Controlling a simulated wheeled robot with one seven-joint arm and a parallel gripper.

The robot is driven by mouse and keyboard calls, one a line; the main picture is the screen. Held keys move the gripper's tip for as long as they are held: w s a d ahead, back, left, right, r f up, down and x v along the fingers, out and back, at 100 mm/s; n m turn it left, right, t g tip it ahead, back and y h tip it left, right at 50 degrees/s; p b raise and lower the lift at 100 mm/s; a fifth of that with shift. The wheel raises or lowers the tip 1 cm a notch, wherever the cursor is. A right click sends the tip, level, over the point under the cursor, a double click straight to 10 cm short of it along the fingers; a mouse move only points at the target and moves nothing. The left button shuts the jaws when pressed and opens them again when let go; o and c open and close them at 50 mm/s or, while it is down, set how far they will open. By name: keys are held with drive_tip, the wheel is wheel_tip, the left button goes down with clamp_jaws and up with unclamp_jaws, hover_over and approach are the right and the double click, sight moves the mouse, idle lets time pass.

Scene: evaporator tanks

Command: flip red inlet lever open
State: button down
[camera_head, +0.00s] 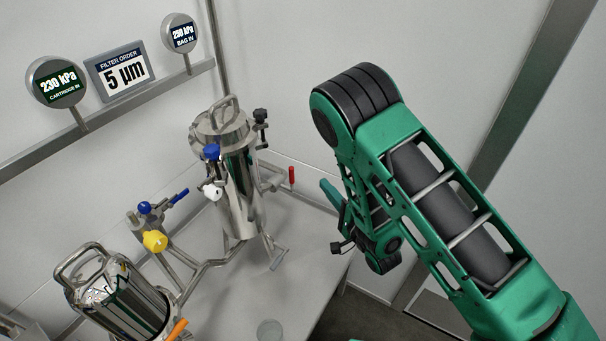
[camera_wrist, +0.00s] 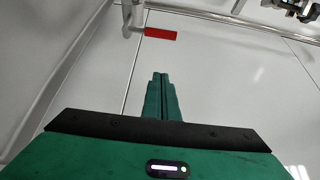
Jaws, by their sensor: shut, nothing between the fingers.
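The red inlet lever (camera_head: 291,175) stands upright at the end of a pipe, right of the tall steel tank (camera_head: 240,185) in the head view. In the wrist view the red lever (camera_wrist: 160,33) lies sideways, pointing right from its metal valve fitting (camera_wrist: 132,15). My gripper (camera_wrist: 160,76) is shut and empty, its fingertips just below the lever in the picture, with a visible gap between them. In the head view my gripper (camera_head: 328,188) shows to the right of the lever, partly hidden behind my arm.
A second steel tank (camera_head: 120,300) stands at the lower left. Blue (camera_head: 180,196), yellow (camera_head: 155,241) and orange (camera_head: 177,329) handles sit on nearby pipes. A rail with gauges (camera_head: 57,82) runs along the wall.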

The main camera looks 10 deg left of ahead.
drive_tip(key=w+a, duration=0.4)
drive_tip(key=a, duration=0.4)
drive_tip(key=shift+a, duration=0.35)
idle(0.4)
drive_tip(key=shift+a, duration=0.1)
